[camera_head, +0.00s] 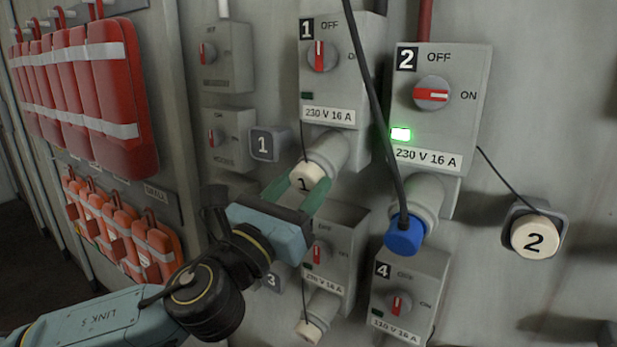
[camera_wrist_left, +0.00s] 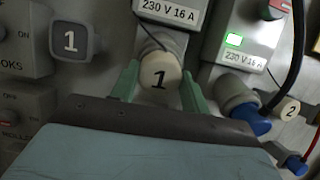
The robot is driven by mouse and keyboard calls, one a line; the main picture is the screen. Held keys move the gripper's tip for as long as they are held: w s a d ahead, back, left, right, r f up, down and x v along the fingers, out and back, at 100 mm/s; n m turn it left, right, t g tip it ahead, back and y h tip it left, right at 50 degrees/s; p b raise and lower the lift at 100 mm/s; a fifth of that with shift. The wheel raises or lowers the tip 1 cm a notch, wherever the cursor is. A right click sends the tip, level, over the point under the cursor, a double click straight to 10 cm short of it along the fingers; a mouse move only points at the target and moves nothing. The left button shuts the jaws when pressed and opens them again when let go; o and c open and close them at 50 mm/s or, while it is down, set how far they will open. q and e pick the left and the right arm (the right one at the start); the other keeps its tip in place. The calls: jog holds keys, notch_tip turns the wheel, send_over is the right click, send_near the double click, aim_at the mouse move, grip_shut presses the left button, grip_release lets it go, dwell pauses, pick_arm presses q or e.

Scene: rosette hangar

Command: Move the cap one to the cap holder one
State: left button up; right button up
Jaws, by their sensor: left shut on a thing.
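The cap one (camera_head: 305,177) is a cream round cap marked 1, on the socket under switch box 1 (camera_head: 340,75). It also shows in the left wrist view (camera_wrist_left: 159,77). My left gripper (camera_head: 297,190) has its green fingers on either side of this cap and is shut on it. The cap appears to be still at the socket mouth. The cap holder one (camera_head: 264,145) is a grey square holder marked 1, empty, to the left of the cap; it also shows in the left wrist view (camera_wrist_left: 70,41). My right gripper is not in view.
Switch box 2 (camera_head: 440,100) has a lit green lamp, and a blue plug (camera_head: 405,236) with a black cable sits in its socket. Cap two (camera_head: 535,237) sits on its holder at the right. Lower boxes, thin tethers and red bags on the left surround the arm.

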pick_arm(q)
jog(key=shift+s+f, duration=0.1)
jog(key=shift+f, duration=0.15)
jog(key=shift+s+a, duration=0.55)
jog(key=shift+s, duration=0.05)
jog(key=shift+b+v, duration=0.3)
jog(key=shift+v, duration=1.75)
jog(key=shift+f, duration=0.1)
jog(key=shift+f, duration=0.1)
